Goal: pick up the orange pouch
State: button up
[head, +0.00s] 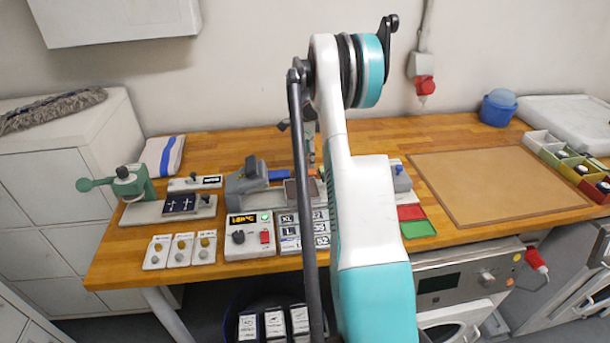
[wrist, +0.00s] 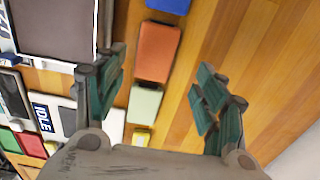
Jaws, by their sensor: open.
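The orange pouch (wrist: 157,52) is a flat reddish-orange rectangle on the wooden worktop. In the wrist view it lies between the lines of my open fingers, nearer the left finger. My gripper (wrist: 161,64) is open and empty, with teal pads on both fingers. The pouch appears beyond the fingertips, and nothing shows contact; the height gap is hard to judge. In the head view my arm covers that part of the bench, and I cannot make out the pouch.
A blue item (wrist: 168,5) and a pale green item (wrist: 145,103) lie in line with the pouch. A dark-faced panel (wrist: 65,25) is to the left. Bare wood lies to the right. In the head view a brown mat (head: 500,185) and a blue pot (head: 498,108) are at right.

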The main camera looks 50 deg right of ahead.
aim_at(305, 171)
jog(key=f, duration=0.1)
jog(key=f+b, duration=0.1)
jog(key=f, duration=0.3)
jog(key=shift+s+a, duration=0.15)
jog(key=shift+a, duration=0.15)
jog(key=shift+c, duration=0.6)
jog(key=c, duration=1)
